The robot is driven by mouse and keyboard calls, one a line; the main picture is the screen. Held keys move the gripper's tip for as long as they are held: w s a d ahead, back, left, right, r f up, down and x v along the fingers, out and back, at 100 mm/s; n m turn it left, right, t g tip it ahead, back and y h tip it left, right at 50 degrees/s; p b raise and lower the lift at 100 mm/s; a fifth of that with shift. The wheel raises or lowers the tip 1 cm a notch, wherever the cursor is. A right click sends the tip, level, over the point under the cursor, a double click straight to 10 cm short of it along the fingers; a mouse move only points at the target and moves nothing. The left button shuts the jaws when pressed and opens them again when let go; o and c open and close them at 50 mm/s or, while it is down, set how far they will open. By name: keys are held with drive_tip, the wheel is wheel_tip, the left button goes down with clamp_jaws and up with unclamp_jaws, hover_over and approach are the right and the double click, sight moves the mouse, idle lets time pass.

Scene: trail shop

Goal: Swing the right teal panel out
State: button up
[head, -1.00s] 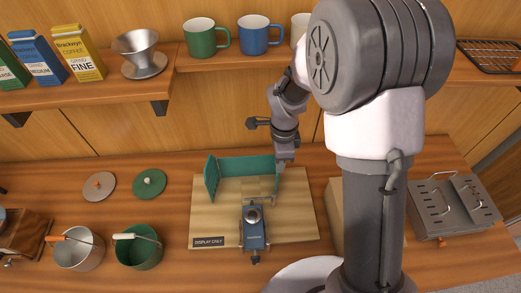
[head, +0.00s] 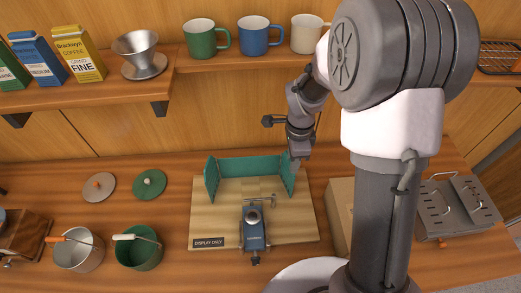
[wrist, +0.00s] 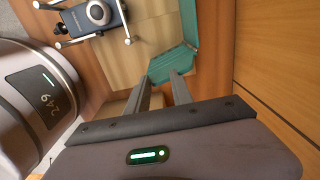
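A teal three-panel windscreen stands on the wooden display board (head: 215,225). Its back panel (head: 245,167) runs along the far side and its left panel (head: 212,177) points forward. The right teal panel (head: 287,175) angles forward and outward to the right; it also shows in the wrist view (wrist: 172,64). My gripper (head: 294,162) is at the right panel, partly over it in the head view. In the wrist view my gripper's two fingers (wrist: 162,77) stand apart with a gap, their tips at the panel. I cannot tell whether they touch it.
A blue camp stove (head: 254,228) stands on the board in front of the windscreen. A cardboard box (head: 340,215) is just right of the board. A metal grill box (head: 455,205) is farther right. Pots (head: 138,252) stand at left, mugs (head: 254,38) on the shelf above.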

drive_tip(key=o, duration=0.3)
wheel_tip(320, 180, down, 2)
drive_tip(key=shift+f, duration=0.1)
drive_tip(key=shift+o, duration=0.2)
wheel_tip(320, 180, up, 9)
drive_tip(key=p, duration=0.6)
drive_tip(key=shift+s+d, duration=0.1)
drive_tip(key=shift+s, duration=0.05)
drive_tip(key=shift+r, duration=0.3)
